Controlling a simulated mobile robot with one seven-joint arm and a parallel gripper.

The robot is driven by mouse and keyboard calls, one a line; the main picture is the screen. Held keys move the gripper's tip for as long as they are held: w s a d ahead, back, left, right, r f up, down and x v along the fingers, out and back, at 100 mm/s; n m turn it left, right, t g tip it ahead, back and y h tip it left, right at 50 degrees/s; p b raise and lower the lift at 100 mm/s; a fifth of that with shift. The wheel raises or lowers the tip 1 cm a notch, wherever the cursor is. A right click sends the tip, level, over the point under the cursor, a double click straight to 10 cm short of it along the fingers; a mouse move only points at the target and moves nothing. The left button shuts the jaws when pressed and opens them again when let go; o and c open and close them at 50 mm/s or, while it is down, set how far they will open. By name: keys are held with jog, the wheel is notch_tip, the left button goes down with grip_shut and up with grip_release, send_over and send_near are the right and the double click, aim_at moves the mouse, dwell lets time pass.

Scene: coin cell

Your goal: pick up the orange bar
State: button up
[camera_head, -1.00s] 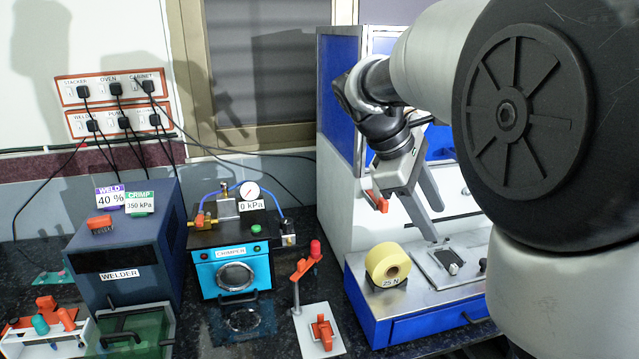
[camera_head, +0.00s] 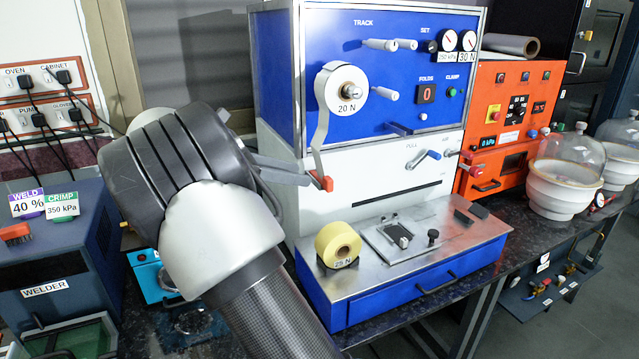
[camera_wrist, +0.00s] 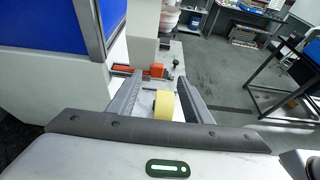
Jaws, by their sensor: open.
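The orange bar (camera_head: 322,182) is a small orange-red piece at the lower end of a pale strip hanging from the 20 N reel (camera_head: 338,90) on the blue and white machine. My gripper (camera_head: 305,172) is open and comes in from the left, its fingertips close beside the bar. In the wrist view the bar (camera_wrist: 150,70) lies crosswise past the tip of the left finger, partly covered by it. My open gripper (camera_wrist: 160,77) shows both fingers with nothing held between them. I cannot tell whether a finger touches the bar.
A yellow 25 N roll (camera_head: 338,245) stands on the machine's metal ledge below the bar. The machine's blue panel (camera_head: 275,85) rises close by. My arm hides much of the crimper (camera_head: 150,278). An orange unit (camera_head: 503,120) and glass domes stand farther right.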

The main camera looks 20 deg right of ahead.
jog(key=x, duration=0.8)
jog(key=shift+w+d+r+b, duration=0.1)
jog(key=shift+w+d+b, duration=0.05)
jog(key=shift+w+b, duration=0.15)
grip_shut()
notch_tip(320, 180, up, 7)
jog(key=p, duration=0.1)
send_over(328, 178)
jog(key=a, duration=0.2)
jog(key=s, duration=2)
jog(key=shift+d+b, duration=0.45)
